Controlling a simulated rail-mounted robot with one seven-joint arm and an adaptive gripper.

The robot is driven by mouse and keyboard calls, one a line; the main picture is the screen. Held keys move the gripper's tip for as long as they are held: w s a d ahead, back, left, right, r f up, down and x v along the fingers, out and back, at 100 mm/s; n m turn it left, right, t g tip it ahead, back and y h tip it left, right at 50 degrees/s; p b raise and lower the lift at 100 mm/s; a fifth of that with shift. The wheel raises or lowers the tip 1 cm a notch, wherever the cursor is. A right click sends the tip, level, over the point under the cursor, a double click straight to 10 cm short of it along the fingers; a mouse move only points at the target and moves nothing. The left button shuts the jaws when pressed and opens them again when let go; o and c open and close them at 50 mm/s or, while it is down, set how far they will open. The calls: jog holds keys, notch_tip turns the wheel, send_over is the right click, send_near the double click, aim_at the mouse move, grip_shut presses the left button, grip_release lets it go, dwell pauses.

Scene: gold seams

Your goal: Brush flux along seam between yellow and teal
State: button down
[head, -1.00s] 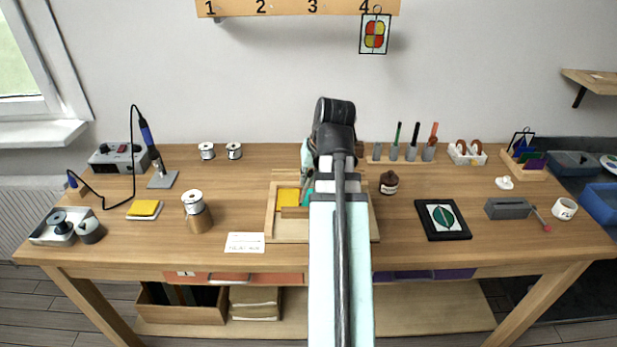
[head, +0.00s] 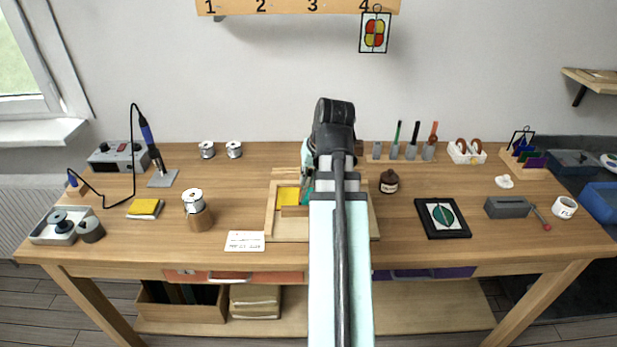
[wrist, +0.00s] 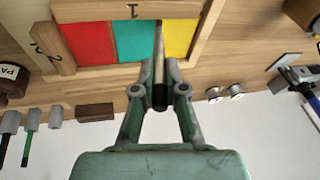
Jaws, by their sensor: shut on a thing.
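My gripper (wrist: 161,68) is shut on a thin brush (wrist: 160,92) with a dark handle. The brush points away from the wrist camera, and its far end overlaps the line where the teal pane (wrist: 136,41) meets the yellow pane (wrist: 178,38). I cannot tell whether the tip touches the glass. A red pane (wrist: 89,42) lies on the other side of the teal. In the head view, the yellow pane (head: 288,197) shows in the wooden frame (head: 270,226), with a sliver of teal beside it. My arm hides the rest and most of the gripper.
A brown bottle (head: 389,182) stands right of the frame, with a tool rack (head: 395,153) behind it. A white card (head: 245,241) lies left of the frame. Solder spools (head: 234,150) and a soldering iron (head: 150,143) are farther left. A black-framed leaf picture (head: 443,217) lies to the right.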

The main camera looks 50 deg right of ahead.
jog(key=shift+w+d, duration=0.3)
jog(key=shift+d, duration=0.1)
jog(key=shift+w+d+p, duration=0.4)
jog(key=shift+d, duration=0.05)
jog(key=shift+w+d, duration=0.4)
jog(key=shift+w+d+p, duration=0.1)
jog(key=shift+p, duration=0.25)
jog(key=shift+w+d, duration=0.3)
jog(key=shift+d, duration=0.1)
jog(key=shift+w+d, duration=0.1)
jog(key=shift+w+d+p, duration=0.3)
jog(key=shift+d+p, duration=0.05)
jog(key=shift+p, duration=0.1)
